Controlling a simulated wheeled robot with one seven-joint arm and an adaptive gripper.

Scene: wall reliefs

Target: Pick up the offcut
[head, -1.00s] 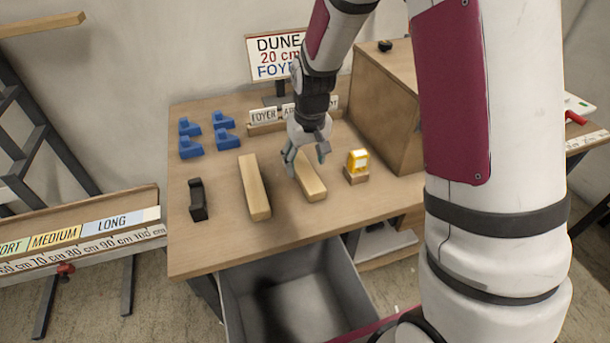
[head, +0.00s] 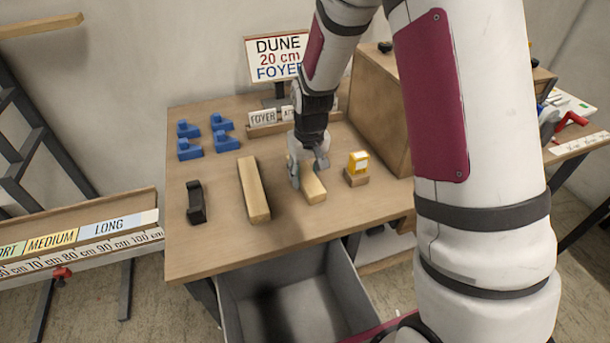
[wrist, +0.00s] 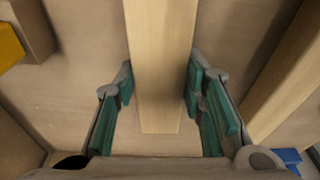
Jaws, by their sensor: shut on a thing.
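Two pale wooden pieces lie on the workbench, and I cannot tell from their looks which one is called the offcut. My gripper (head: 309,181) is down at the right-hand wooden piece (head: 315,190), with a finger on each side. In the wrist view the green finger pads (wrist: 207,110) flank this piece (wrist: 160,70), shut on it across its width. The gripper hides its far part in the head view. The piece appears to be still at the bench top. The other wooden piece (head: 253,190) lies to the left, untouched; it also shows in the wrist view (wrist: 288,75).
A yellow object on a wooden block (head: 357,168) stands close to the right of my gripper. Several blue blocks (head: 188,130) and a black holder (head: 196,202) are on the left. A sign (head: 277,58) and cabinet (head: 379,110) stand behind. A grey bin (head: 240,305) sits below the front edge.

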